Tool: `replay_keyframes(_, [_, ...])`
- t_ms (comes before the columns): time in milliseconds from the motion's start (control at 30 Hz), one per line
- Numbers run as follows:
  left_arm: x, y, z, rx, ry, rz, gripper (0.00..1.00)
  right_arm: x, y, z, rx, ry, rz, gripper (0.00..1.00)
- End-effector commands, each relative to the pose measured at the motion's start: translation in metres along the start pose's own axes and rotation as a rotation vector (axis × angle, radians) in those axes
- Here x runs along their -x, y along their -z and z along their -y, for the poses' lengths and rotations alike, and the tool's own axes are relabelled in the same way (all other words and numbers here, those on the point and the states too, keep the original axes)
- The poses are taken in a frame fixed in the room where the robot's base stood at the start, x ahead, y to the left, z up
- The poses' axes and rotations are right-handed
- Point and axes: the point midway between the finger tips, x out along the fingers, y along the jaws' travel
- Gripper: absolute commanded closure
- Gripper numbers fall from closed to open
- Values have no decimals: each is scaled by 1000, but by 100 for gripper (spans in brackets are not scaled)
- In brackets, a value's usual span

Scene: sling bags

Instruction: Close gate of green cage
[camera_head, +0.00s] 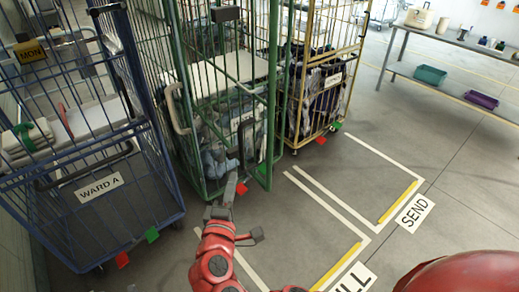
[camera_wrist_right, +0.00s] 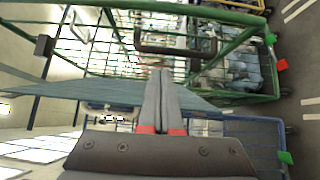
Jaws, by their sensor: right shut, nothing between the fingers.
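The green cage (camera_head: 183,62) stands upright at the top centre of the head view, with grey bundles inside. Its green gate (camera_head: 272,100) is at the front right and carries a black handle (camera_head: 241,143). The gate looks partly swung out from the cage; its exact gap is hard to tell. My right gripper (camera_head: 231,186) is shut and empty, low in front of the gate. In the wrist view, its closed fingers (camera_wrist_right: 161,98) point toward the handle (camera_wrist_right: 175,48); I cannot tell whether they touch. My left gripper is not in view.
A blue cage (camera_head: 165,165) labelled WARD A stands close on the left. A yellow cage (camera_head: 290,100) stands behind right. A grey table (camera_head: 440,40) with bins is at the far right. The floor with taped lanes (camera_head: 330,195) is clear.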

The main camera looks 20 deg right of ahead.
Motion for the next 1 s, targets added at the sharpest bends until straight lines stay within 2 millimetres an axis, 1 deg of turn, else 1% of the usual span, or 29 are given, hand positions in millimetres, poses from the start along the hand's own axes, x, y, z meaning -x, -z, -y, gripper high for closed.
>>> replay_keyframes(33, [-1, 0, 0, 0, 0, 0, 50, 5, -5, -5, -6, 3, 23, 100])
replay_keyframes(133, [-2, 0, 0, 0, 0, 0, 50, 8, -14, -8, -13, 12, 62, 100])
replay_keyframes(267, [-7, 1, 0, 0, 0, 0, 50, 0, -18, -9, -13, 18, 78, 100])
replay_keyframes(367, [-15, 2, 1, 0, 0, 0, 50, -15, -20, -10, -10, 19, 80, 100])
replay_keyframes(733, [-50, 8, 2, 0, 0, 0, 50, -93, -25, -10, -11, 19, 78, 100])
replay_keyframes(800, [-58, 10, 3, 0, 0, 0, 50, -100, -34, -11, -11, 16, 75, 100])
replay_keyframes(900, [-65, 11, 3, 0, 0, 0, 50, -108, -44, -8, -9, 19, 76, 100])
replay_keyframes(1000, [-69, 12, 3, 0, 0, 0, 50, -114, -50, -6, -10, 17, 72, 100])
